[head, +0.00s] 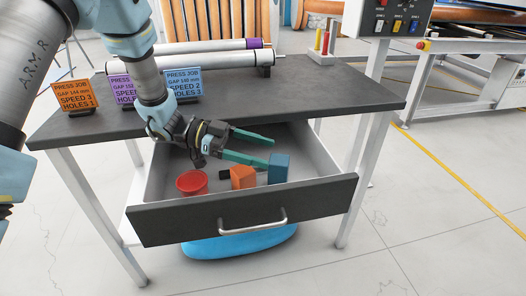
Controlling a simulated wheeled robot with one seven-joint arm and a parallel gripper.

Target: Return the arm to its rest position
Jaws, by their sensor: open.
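My gripper (262,148) has two green fingers that stand apart with nothing between them. It is above the open drawer (170,225) and points to the right. My arm (148,80) reaches down from the upper left, in front of the table. The lower finger tip is close to a blue block (279,168) in the drawer; I cannot tell whether they touch.
The drawer holds a red cup (191,183) and an orange block (242,177). The table (330,90) carries orange (73,95), purple (121,88) and blue (183,82) job cards and rollers (215,64). A blue object (240,244) lies below. Floor at right is clear.

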